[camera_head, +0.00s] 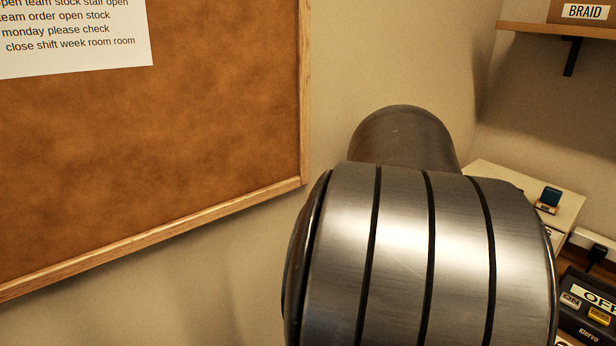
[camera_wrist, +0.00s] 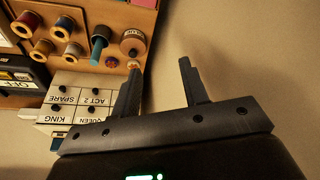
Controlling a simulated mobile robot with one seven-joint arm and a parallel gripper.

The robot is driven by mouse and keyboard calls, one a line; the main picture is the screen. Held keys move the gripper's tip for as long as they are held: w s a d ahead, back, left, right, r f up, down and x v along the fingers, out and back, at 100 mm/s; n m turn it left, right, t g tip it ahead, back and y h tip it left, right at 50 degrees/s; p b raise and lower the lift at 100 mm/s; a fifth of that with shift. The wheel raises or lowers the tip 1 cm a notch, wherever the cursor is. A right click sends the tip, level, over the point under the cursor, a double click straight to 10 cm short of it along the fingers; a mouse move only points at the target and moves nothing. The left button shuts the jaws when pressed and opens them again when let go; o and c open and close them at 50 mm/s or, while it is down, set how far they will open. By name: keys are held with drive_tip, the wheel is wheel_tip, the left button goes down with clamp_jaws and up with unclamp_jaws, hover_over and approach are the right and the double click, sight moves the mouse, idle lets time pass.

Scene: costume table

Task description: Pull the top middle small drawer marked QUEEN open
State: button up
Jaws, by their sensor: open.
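The small white drawer cabinet (camera_wrist: 72,90) appears upside down in the wrist view, with labels reading SPARE, ACT 2, KING and QUEEN and small dark knobs. The QUEEN drawer (camera_wrist: 88,118) is at the lower part of the visible front, partly hidden by my gripper's body. No drawer there looks clearly pulled out. My gripper (camera_wrist: 160,66) is open and empty. Its fingers are to the right of the cabinet in that view, with bare wall between and beyond them. In the head view the cabinet (camera_head: 520,190) shows only in part behind my arm, and my gripper is hidden.
Several thread spools (camera_wrist: 42,48) stand close to the cabinet in the wrist view. A small blue-topped item (camera_head: 549,197) sits on the cabinet. A dark device marked OFF (camera_head: 585,300) is at the right. A corkboard (camera_head: 150,160) hangs on the left wall; a shelf (camera_head: 560,30) is upper right.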

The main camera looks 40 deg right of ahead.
drive_tip(key=s+d+m+g, duration=0.1)
drive_tip(key=s+d+m, duration=0.1)
drive_tip(key=s+d, duration=0.5)
drive_tip(key=s+d+r+m+h, duration=0.1)
drive_tip(key=s+d+m, duration=0.1)
drive_tip(key=d, duration=0.9)
drive_tip(key=s+d+m+g, duration=0.1)
drive_tip(key=s+d+m, duration=0.1)
drive_tip(key=s+d, duration=0.5)
drive_tip(key=w+d+f, duration=0.2)
drive_tip(key=d+f, duration=0.4)
drive_tip(key=f, duration=0.3)
drive_tip(key=shift+f, duration=0.25)
drive_tip(key=shift+w, duration=0.1)
drive_tip(key=shift+c, duration=0.3)
clamp_jaws()
